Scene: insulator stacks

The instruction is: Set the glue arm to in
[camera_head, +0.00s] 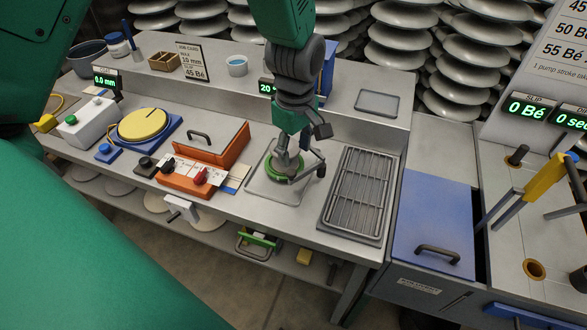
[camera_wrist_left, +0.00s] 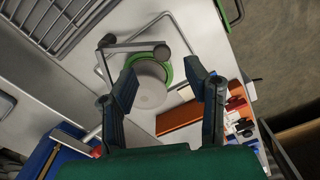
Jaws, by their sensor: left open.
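A grey bar with dark knobbed ends (camera_wrist_left: 135,47), which looks like the glue arm, lies beside and partly over a green ring with a pale grey disc (camera_wrist_left: 150,88) in the left wrist view. In the head view the green ring (camera_head: 272,174) sits on a square wire-edged plate on the bench, partly hidden by my left gripper (camera_head: 296,168). In the left wrist view my left gripper (camera_wrist_left: 161,68) has its fingers spread above the disc, with nothing held between them. Whether a finger touches the bar I cannot tell. My right gripper is not in view.
A slatted metal rack (camera_head: 357,192) lies right of the ring, and an orange panel with sliders (camera_head: 203,172) lies left. A blue lid with a handle (camera_head: 434,222) is further right. A yellow turntable (camera_head: 142,125) is at the left. A blue upright block stands behind my gripper.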

